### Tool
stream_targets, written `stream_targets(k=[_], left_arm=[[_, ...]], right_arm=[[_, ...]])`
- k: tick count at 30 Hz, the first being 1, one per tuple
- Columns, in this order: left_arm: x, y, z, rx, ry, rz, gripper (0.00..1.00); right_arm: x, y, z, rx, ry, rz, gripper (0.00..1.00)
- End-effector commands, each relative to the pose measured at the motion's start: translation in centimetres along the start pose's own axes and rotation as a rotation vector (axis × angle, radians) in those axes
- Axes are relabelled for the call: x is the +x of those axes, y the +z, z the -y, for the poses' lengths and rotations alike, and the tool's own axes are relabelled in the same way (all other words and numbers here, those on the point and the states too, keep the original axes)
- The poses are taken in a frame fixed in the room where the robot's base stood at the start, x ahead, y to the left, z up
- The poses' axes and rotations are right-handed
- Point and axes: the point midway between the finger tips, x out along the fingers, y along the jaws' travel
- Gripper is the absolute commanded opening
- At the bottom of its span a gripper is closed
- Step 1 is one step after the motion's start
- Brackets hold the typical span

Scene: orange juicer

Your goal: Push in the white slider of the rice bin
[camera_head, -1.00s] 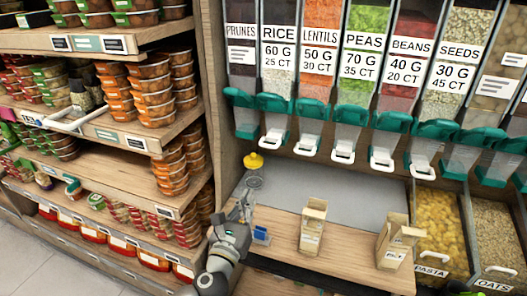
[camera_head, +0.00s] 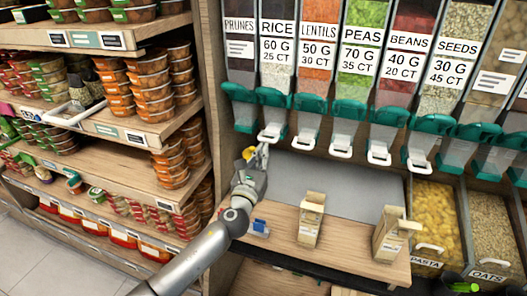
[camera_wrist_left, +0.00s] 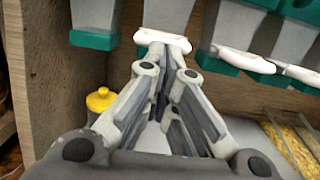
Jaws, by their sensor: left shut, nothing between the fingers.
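The rice bin (camera_head: 277,75) hangs in the row of dispensers, between prunes and lentils, with a teal spout. Its white slider (camera_head: 270,133) sticks out at the spout's lower front. My left gripper (camera_head: 263,149) is shut and empty, its fingertips just below and in front of this slider. In the left wrist view, the shut fingertips (camera_wrist_left: 157,50) point up at the white slider (camera_wrist_left: 163,40) and overlap its lower edge. I cannot tell whether they touch. My right gripper is not seen.
Other white sliders, such as the lentils one (camera_head: 304,142), sit close on the right. A yellow-topped bottle (camera_head: 248,153) stands left of my gripper, also in the left wrist view (camera_wrist_left: 100,99). Paper bags (camera_head: 311,219) stand on the wooden counter (camera_head: 348,245). A food shelf (camera_head: 110,165) is at left.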

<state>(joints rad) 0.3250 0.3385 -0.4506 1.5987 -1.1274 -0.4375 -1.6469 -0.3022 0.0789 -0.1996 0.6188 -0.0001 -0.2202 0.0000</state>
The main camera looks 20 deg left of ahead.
Motion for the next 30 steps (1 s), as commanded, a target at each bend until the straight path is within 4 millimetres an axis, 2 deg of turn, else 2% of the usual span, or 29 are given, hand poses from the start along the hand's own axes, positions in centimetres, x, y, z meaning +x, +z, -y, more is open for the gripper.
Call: stream_targets(k=[6, 17, 30], left_arm=[[1.1, 0.0, 0.0, -0.001, -0.001, 0.0, 0.0], [1.2, -0.1, 0.0, -0.001, -0.001, 0.0, 0.0], [5.8, -0.7, 0.1, -0.002, 0.001, 0.002, 0.0]], right_arm=[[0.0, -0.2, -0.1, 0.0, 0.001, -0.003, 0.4], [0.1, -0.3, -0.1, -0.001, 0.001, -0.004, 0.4], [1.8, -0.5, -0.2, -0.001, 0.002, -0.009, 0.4]])
